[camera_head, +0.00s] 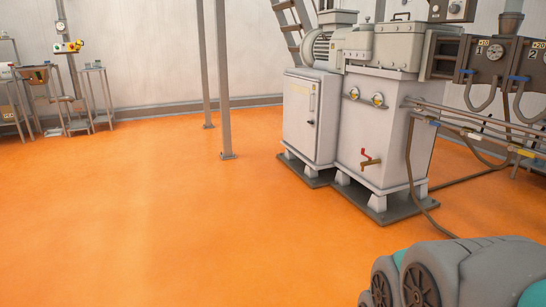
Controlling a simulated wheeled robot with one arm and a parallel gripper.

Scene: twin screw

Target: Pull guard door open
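No part is plainly marked as the guard door. I cannot tell whether this panel is the guard door. My gripper is not in view. Grey and teal rounded parts of my own arm (470,275) fill the bottom right corner, well in front of the machine.
A white gearbox housing (375,130) with a red-handled valve (371,158) stands beside the cabinet. Pipes (480,120) and a cable (415,190) run right. Grey posts (223,90) stand left of the machine. Small tables (95,85) stand far left. The orange floor (170,220) is clear.

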